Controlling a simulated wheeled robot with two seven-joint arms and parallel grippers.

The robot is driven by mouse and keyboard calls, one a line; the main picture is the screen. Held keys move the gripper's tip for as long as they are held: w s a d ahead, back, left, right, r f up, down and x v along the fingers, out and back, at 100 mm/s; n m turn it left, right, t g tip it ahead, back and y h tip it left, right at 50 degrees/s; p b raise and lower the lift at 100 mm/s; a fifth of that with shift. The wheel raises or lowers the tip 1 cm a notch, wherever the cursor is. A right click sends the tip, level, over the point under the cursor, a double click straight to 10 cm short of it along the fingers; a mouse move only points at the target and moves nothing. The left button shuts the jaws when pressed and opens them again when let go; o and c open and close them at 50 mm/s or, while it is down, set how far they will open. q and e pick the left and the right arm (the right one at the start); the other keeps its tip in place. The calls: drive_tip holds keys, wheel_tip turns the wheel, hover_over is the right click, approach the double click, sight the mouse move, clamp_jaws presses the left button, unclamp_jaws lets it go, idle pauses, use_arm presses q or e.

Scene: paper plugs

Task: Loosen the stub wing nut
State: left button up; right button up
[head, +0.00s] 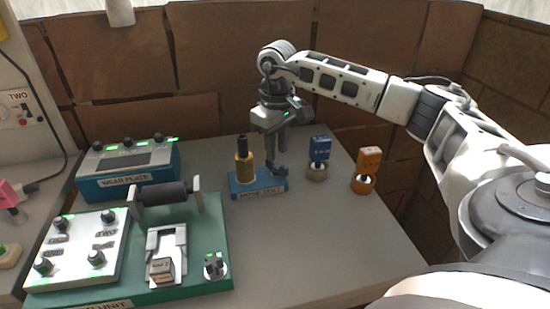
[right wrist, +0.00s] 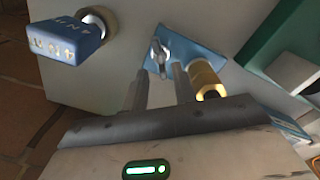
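A small blue base (head: 245,190) with a lettered front label holds a brass cylinder (head: 245,170) with a dark top and, to its right, a dark wing nut on a stub (head: 279,171). My right gripper (head: 274,153) is above the wing nut, pointing down. In the right wrist view the two fingers of my right gripper (right wrist: 160,80) are apart and empty. The wing nut (right wrist: 159,56) shows beyond the fingertips, roughly in line with the gap. The brass cylinder (right wrist: 205,79) is close beside the right finger. My left gripper is not in view.
A blue tag on a round base (head: 318,158) and an orange tag on an orange base (head: 368,167) stand to the right. A green unit (head: 212,215) with a roller, a clamp and a dark knob (head: 214,264) is front left. A blue-grey box (head: 127,165) stands behind. The table's front right is clear.

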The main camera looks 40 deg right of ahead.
sight(276, 163)
drive_tip(key=shift+r, duration=0.15)
idle(0.3)
drive_tip(key=shift+f+b, duration=1.25)
drive_tip(key=shift+f, duration=0.8)
clamp_jaws()
